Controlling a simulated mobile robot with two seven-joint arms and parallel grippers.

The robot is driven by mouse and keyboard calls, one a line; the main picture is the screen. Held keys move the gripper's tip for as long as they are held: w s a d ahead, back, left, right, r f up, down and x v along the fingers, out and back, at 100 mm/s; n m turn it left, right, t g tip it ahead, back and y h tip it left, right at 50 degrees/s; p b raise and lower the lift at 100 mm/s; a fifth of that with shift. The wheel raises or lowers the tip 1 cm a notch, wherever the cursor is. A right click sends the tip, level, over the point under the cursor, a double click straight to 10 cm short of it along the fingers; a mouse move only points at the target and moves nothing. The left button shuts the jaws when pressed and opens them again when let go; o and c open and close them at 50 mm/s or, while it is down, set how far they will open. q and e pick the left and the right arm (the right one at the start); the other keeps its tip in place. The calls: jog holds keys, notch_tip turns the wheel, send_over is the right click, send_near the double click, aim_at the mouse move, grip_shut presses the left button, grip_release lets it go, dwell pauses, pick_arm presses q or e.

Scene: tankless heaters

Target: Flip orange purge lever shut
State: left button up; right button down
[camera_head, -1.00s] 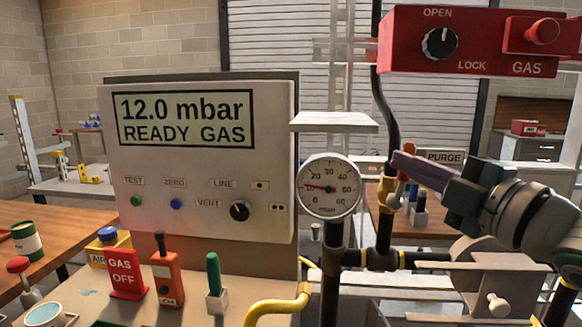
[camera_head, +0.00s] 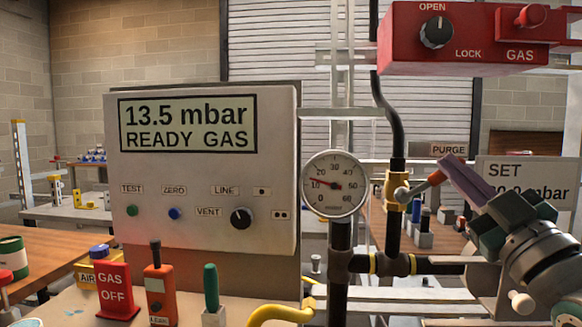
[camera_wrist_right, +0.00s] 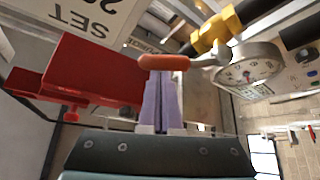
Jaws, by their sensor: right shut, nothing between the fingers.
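The orange purge lever (camera_head: 424,184) extends right and slightly up from its brass valve (camera_head: 396,190) on the vertical black pipe. My right gripper (camera_head: 446,165) is at the lever's outer end, with its purple fingers shut and nothing between them. In the right wrist view the orange lever (camera_wrist_right: 164,62) lies crosswise at the tips of the shut fingers (camera_wrist_right: 160,82); they look touching or nearly so. The brass valve (camera_wrist_right: 216,30) shows beyond it. The PURGE label (camera_head: 449,149) is just above the fingers. My left gripper is out of view.
A round pressure gauge (camera_head: 334,184) stands close left of the valve. The panel display (camera_head: 187,124) reads 13.5 mbar, READY GAS. A red gas box (camera_head: 470,38) hangs above, and a SET sign (camera_head: 527,172) stands behind my right gripper. Black piping (camera_head: 435,265) runs below.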

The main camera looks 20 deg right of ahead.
jog(key=m+h, duration=0.1)
jog(key=m, duration=0.1)
jog(key=f+m+h+b, duration=0.1)
jog(key=m+h, duration=0.1)
jog(key=d+f+m+h+b, duration=0.1)
jog(key=m, duration=0.1)
jog(key=shift+s+f+g+h, duration=0.25)
jog(key=shift+g+h, duration=0.05)
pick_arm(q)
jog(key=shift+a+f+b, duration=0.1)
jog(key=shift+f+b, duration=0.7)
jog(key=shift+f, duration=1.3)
pick_arm(e)
jog(key=shift+s+d+f+m+g+h, duration=0.1)
jog(key=shift+f+m+g+h, duration=0.2)
jog(key=shift+m+h, duration=0.5)
jog(key=shift+w+d+f+m+g+h, duration=0.1)
jog(key=shift+f+m+g+h, duration=0.35)
jog(key=shift+m, duration=0.7)
jog(key=shift+s+f+m+g+h, duration=0.1)
jog(key=shift+m+g+h, duration=0.05)
jog(key=shift+m+h, duration=0.7)
